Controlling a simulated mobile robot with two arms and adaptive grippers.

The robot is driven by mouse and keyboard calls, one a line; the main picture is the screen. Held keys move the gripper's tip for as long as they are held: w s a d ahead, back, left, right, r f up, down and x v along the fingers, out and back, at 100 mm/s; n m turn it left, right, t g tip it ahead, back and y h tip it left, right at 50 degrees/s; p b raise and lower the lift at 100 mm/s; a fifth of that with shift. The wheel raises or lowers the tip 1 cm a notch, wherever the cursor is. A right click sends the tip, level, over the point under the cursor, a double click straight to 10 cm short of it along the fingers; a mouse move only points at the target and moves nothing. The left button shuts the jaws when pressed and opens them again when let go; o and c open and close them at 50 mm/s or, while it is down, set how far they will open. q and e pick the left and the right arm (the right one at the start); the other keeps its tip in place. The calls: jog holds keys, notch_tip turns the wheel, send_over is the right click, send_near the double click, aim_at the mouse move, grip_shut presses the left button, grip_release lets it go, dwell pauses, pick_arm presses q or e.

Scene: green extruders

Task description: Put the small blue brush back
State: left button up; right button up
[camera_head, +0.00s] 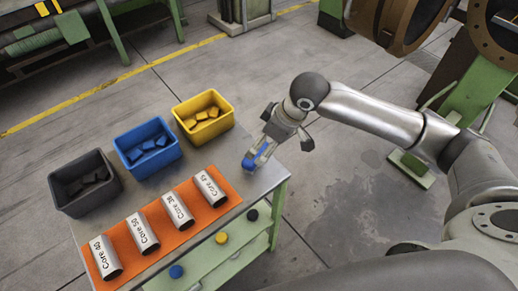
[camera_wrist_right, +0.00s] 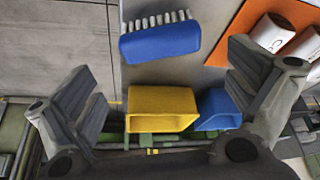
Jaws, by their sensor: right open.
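The small blue brush (camera_head: 249,162) lies at the right edge of the table top, to the right of the orange mat. In the right wrist view the blue brush (camera_wrist_right: 160,43) shows its blue body and a row of pale bristles, and nothing grips it. My right gripper (camera_head: 261,153) is at the brush, its fingers pointing down toward it. In the wrist view its fingers (camera_wrist_right: 170,85) are spread wide and empty, with the brush ahead of them in the gap's line. My left gripper is not in view.
On the table (camera_head: 247,187), a yellow bin (camera_head: 226,124), a blue bin (camera_head: 163,172) and a black bin (camera_head: 63,200) hold small blocks. Several labelled cores lie on the orange mat (camera_head: 168,240). A green lower shelf (camera_head: 200,262) holds coloured discs.

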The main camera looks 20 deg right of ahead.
jog(key=v, duration=0.4)
jog(key=shift+w, duration=0.1)
dwell(0.3)
